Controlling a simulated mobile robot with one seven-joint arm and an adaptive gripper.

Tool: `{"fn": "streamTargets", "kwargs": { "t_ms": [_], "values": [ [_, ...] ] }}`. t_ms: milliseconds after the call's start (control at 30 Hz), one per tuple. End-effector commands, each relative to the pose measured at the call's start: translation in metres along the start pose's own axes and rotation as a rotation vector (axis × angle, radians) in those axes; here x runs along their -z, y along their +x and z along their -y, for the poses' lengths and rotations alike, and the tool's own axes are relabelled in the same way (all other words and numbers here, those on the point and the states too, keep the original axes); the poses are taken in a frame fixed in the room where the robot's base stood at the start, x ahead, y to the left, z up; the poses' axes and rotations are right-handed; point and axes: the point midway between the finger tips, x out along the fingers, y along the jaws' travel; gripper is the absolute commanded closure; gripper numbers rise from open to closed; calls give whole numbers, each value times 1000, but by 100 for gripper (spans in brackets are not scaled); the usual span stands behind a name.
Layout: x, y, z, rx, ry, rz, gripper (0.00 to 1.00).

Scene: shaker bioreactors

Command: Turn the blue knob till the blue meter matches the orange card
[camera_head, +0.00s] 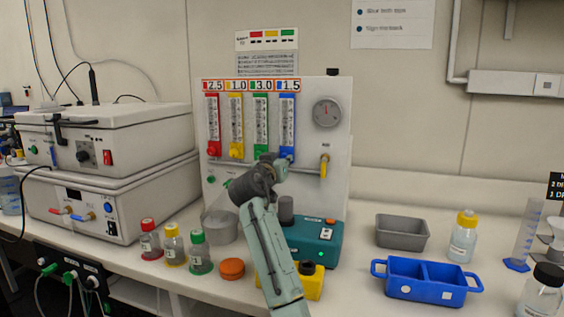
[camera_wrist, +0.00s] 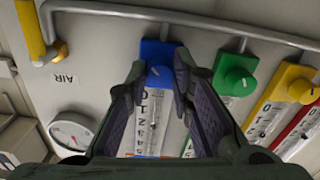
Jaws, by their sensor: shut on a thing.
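The blue knob (camera_wrist: 158,74) sits at the foot of the blue meter (camera_wrist: 148,118) on the white gas panel. My gripper (camera_wrist: 158,66) is shut on the knob, a finger on either side. In the head view my gripper (camera_head: 283,163) reaches up to the panel and mostly hides the knob. The blue meter (camera_head: 287,121) is the rightmost of the tubes there. The orange-edged card (camera_head: 289,85) above it reads 1.5. The float level in the blue meter is too small to tell.
The green knob (camera_wrist: 238,77) stands close beside my fingers, with the yellow knob (camera_wrist: 299,76) beyond. A grey pipe (camera_wrist: 130,10) runs across near the knobs. A yellow AIR valve (camera_head: 324,164) and a round gauge (camera_head: 327,112) are right of the blue meter.

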Motion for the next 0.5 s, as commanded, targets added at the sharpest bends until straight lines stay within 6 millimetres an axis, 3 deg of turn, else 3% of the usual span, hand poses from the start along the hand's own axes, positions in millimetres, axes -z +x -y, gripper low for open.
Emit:
{"fn": "streamTargets", "kwargs": {
  "t_ms": [500],
  "values": [
    [0,0,0,0,-368,1,100]
  ]
}}
